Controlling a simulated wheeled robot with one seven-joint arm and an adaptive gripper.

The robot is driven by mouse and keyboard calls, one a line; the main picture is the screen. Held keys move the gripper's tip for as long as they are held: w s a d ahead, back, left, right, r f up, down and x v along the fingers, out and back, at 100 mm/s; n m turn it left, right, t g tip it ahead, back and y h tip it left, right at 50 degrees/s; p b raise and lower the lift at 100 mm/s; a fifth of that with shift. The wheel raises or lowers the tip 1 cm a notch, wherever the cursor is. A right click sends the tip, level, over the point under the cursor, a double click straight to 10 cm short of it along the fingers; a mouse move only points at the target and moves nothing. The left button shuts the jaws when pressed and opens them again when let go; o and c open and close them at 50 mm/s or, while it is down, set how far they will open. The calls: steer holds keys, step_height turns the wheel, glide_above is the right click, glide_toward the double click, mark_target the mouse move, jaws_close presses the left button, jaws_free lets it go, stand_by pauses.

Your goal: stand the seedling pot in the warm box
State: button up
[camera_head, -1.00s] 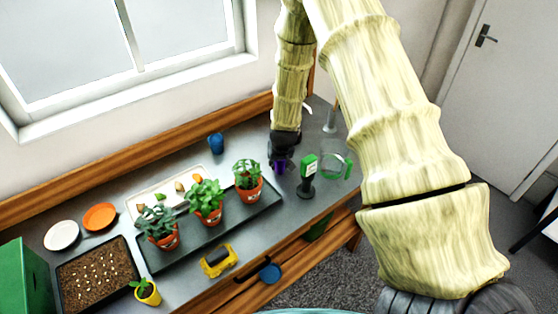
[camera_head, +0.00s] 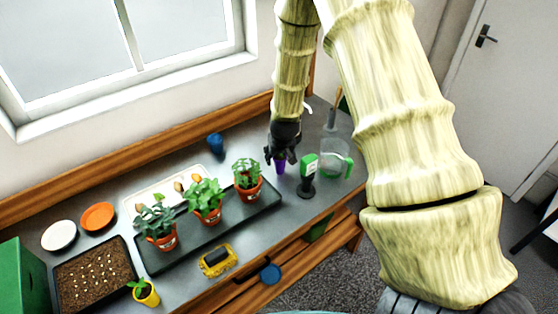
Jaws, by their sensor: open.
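A small yellow pot with a green seedling (camera_head: 145,292) stands upright at the front left of the grey bench. A green box (camera_head: 22,280) is at the far left edge, partly cut off by the frame. I cannot tell from this view whether it is the warm box or open. My gripper (camera_head: 283,158) is open at the right part of the bench, far from the yellow pot. A small purple thing (camera_head: 280,166) is just below its fingertips; I cannot tell whether they touch.
A soil tray (camera_head: 68,301) lies between the green box and yellow pot. Three terracotta-potted plants stand on a dark tray (camera_head: 224,238). A yellow sponge-like item (camera_head: 217,261), a green-and-black device (camera_head: 308,176) and a clear jug (camera_head: 333,154) are also on the bench.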

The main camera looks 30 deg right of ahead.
mark_target(280, 161)
steer(key=shift+b+v, duration=1.15)
steer(key=shift+v, duration=2.8)
steer(key=shift+a, duration=0.1)
steer(key=shift+w+f+m+h+p, duration=0.2)
steer(key=shift+f+m+h+p, duration=0.15)
steer(key=shift+m+p, duration=0.25)
steer(key=shift+p+x, duration=0.6)
steer(key=shift+x, duration=2.1)
steer(key=shift+w+d+f+p, duration=0.1)
steer(key=shift+f+p, duration=0.5)
steer(key=shift+f, duration=0.2)
steer(key=shift+w+d+f+p, duration=0.1)
steer(key=shift+d+f+p, duration=0.05)
steer(key=shift+f+p, duration=0.5)
steer(key=shift+x, duration=1.25)
steer(key=shift+a, duration=0.1)
steer(key=shift+s, duration=0.1)
